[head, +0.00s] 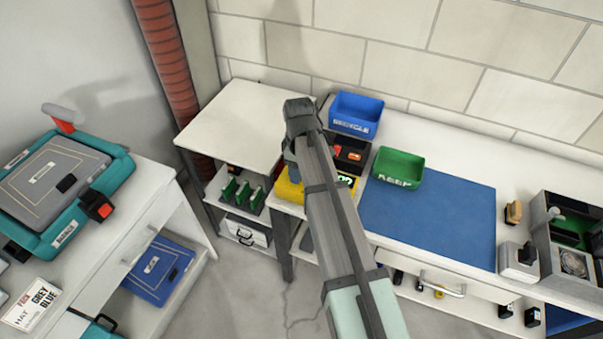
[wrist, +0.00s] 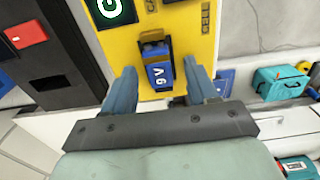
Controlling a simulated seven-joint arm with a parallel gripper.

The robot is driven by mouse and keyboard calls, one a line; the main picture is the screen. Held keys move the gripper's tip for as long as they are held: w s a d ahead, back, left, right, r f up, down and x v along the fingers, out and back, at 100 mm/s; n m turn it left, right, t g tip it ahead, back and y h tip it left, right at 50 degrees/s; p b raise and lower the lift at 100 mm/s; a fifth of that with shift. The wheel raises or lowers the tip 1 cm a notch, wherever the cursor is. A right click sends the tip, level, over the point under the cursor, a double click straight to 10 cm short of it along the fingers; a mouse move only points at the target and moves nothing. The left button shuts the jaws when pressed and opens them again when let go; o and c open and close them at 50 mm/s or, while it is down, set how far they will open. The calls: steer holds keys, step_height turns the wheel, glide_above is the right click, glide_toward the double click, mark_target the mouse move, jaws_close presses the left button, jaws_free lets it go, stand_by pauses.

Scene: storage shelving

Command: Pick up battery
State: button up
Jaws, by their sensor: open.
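The battery (wrist: 160,75) is a small blue block marked "9 V" in the wrist view. It sits at a yellow panel (wrist: 185,30), below a dark fitting. My gripper (wrist: 164,78) is open, with one blue-grey finger on each side of the battery. Gaps show between the fingers and the battery, so I see no grip on it. In the head view my arm reaches over the yellow unit (head: 289,190) and hides most of it. The battery cannot be made out there.
A black unit with a red block (wrist: 26,33) stands beside the yellow panel. On the bench are a blue bin (head: 356,114), a green bin (head: 398,167) and a clear blue mat (head: 430,218). A white-topped shelf (head: 235,120) stands to the left.

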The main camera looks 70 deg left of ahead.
steer(key=shift+c, duration=0.5)
jaws_close()
